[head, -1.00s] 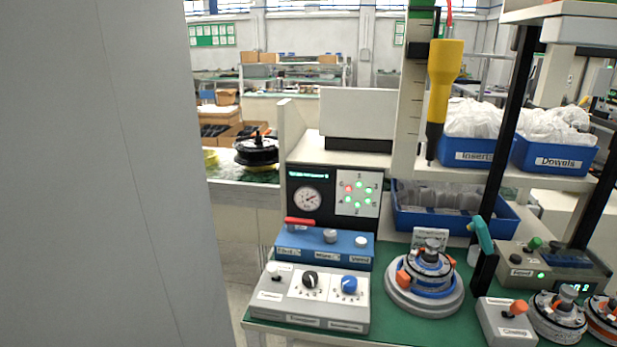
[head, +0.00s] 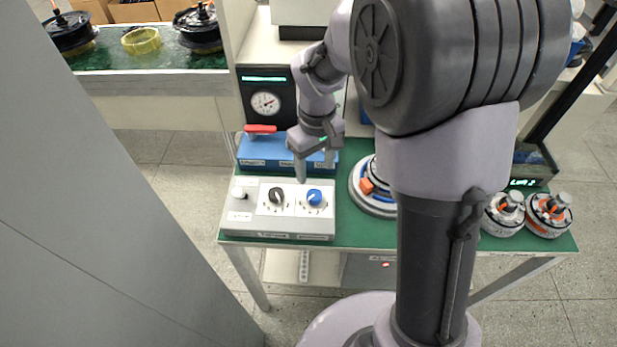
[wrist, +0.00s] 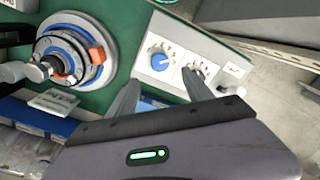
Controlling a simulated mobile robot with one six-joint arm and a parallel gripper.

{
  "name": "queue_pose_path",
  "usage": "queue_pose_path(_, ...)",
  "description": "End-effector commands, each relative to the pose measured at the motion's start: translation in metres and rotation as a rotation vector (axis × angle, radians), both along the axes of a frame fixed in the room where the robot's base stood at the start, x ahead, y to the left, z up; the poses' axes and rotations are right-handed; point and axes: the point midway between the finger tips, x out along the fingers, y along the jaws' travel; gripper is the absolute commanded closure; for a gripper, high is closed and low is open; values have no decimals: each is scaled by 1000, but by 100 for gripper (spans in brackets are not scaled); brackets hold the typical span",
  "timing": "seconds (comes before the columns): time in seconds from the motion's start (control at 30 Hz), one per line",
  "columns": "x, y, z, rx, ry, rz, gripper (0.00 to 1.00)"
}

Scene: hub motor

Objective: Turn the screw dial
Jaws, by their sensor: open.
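A light grey control box (head: 238,221) stands at the front left of the green bench. It carries a black dial (head: 277,196) and a blue dial (head: 314,197); I cannot read which one is the screw dial. In the wrist view the blue dial (wrist: 160,62) and the black dial (wrist: 196,69) lie just beyond my fingers. My gripper (head: 317,166) points down above the back edge of the box, near the dials. In the wrist view my gripper (wrist: 160,92) has its two fingers spread with nothing between them. It appears apart from both dials.
A blue box (head: 258,150) with a red handle (head: 261,128) stands behind the control box. A round motor fixture (head: 362,186) is right of it, partly hidden by my arm. A grey wall panel (head: 90,200) fills the left. Two round parts (head: 547,214) sit at the right.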

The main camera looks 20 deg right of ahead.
Motion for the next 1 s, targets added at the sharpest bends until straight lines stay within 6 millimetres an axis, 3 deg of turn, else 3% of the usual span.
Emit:
queue_pose_path(0.03,-1,0,-22,0,4,0,41)
queue_pose_path(0.1,-1,0,-43,0,3,-1,41)
queue_pose_path(0.3,0,0,-90,1,1,-2,41)
queue_pose_path(0.5,0,0,-107,0,0,-2,41)
queue_pose_path(0.73,0,0,-107,0,-1,-2,41)
queue_pose_path(0.77,0,0,-107,0,-1,-2,43)
queue_pose_path(1.0,0,0,-107,0,-1,-2,90)
